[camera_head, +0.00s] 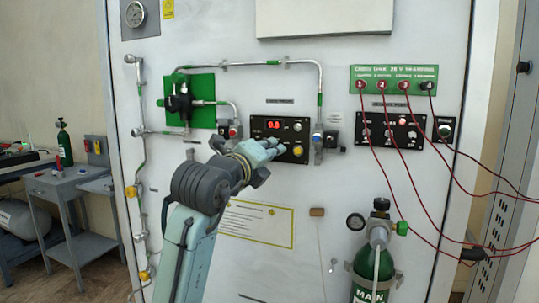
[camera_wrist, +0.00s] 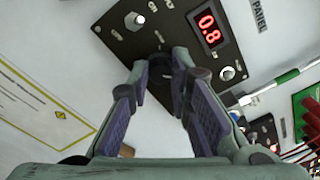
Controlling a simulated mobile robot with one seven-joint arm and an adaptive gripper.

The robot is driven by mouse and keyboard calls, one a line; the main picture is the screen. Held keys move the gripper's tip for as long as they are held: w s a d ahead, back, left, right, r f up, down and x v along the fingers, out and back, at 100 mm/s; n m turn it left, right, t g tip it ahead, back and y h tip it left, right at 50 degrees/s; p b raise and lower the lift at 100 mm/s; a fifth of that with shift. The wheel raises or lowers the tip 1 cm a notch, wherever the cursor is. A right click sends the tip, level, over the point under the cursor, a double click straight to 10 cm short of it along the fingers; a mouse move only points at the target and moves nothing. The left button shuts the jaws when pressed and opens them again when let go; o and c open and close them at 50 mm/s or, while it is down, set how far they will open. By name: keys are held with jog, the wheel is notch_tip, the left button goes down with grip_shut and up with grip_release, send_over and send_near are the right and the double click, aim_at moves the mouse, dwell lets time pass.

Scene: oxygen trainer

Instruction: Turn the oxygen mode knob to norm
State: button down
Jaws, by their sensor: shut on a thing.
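The black control panel (camera_head: 304,139) with a red digital display is on the white wall board in the head view. My gripper (camera_head: 278,148) reaches the panel's lower part. In the wrist view my gripper (camera_wrist: 172,68) has its fingers closed around a dark knob (camera_wrist: 182,57), mostly hidden between the fingertips. The knob's pointer and the mode labels beside it cannot be read.
A light round knob (camera_wrist: 228,73) and another light control (camera_wrist: 133,20) sit on the panel near my fingers. A green oxygen cylinder (camera_head: 376,268) stands at lower right. Metal pipes run above the panel.

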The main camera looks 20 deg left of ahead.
jog(key=n, duration=1)
jog(key=n+y, duration=0.1)
jog(key=n, duration=0.9)
jog(key=shift+d+f+n+t, duration=0.1)
jog(key=shift+f+n+t, duration=0.1)
jog(key=shift+n+t, duration=0.15)
jog(key=shift+n, duration=0.25)
jog(key=c, duration=1.5)
grip_release()
jog(key=shift+o, duration=0.2)
jog(key=s, duration=1.2)
jog(key=shift+f, duration=0.25)
